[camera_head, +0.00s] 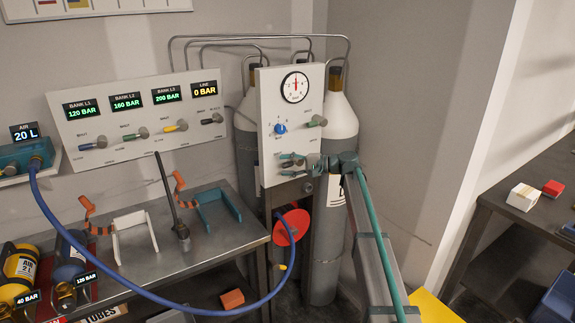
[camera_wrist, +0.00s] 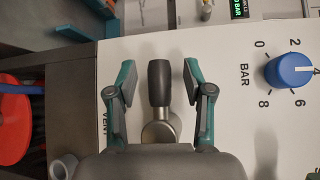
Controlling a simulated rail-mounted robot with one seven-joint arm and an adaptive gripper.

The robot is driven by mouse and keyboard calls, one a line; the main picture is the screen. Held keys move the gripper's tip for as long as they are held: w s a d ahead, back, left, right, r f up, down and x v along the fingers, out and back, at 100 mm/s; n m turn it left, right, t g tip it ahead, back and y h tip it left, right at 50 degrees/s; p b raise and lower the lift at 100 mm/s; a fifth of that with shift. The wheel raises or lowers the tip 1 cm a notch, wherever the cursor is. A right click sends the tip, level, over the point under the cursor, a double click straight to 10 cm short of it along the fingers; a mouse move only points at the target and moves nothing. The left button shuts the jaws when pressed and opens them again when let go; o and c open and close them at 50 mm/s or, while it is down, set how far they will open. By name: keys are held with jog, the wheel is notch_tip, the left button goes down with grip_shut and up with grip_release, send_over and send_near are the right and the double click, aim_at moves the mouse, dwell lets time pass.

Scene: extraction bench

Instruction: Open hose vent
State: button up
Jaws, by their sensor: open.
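The vent lever (camera_wrist: 160,85) has a dark grey handle on a metal valve body, and the word VENT is printed beside it on the white panel (camera_wrist: 230,120). My gripper (camera_wrist: 158,77) is open, with one green-backed finger on each side of the handle and a visible gap to each. In the head view my gripper (camera_head: 291,163) is at the lower part of the upright panel (camera_head: 300,108), and it largely hides the lever. A blue hose (camera_head: 150,292) runs from the air unit (camera_head: 27,155) at the left to near the red disc (camera_head: 291,227).
On the panel are a blue pressure knob (camera_head: 280,128), a round gauge (camera_head: 295,87) and a green-handled valve (camera_head: 317,121). Gas cylinders (camera_head: 340,115) stand behind it. The valve board (camera_head: 140,115) at the left shows LINE 0 BAR. A metal bench (camera_head: 215,250) is below.

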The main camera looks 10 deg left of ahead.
grip_shut()
jog(key=shift+f, duration=0.1)
dwell(0.3)
jog(key=f+n+h+b, duration=0.1)
jog(key=h+b, duration=0.1)
jog(key=b, duration=0.1)
jog(key=shift+f+n, duration=0.2)
jog(key=shift+n, duration=0.2)
jog(key=w+d+f+n+t+h+b, duration=0.3)
jog(key=n+t+h+b, duration=0.3)
jog(key=h, duration=0.4)
jog(key=shift+d+f, duration=0.2)
jog(key=shift+d, duration=0.3)
dwell(0.3)
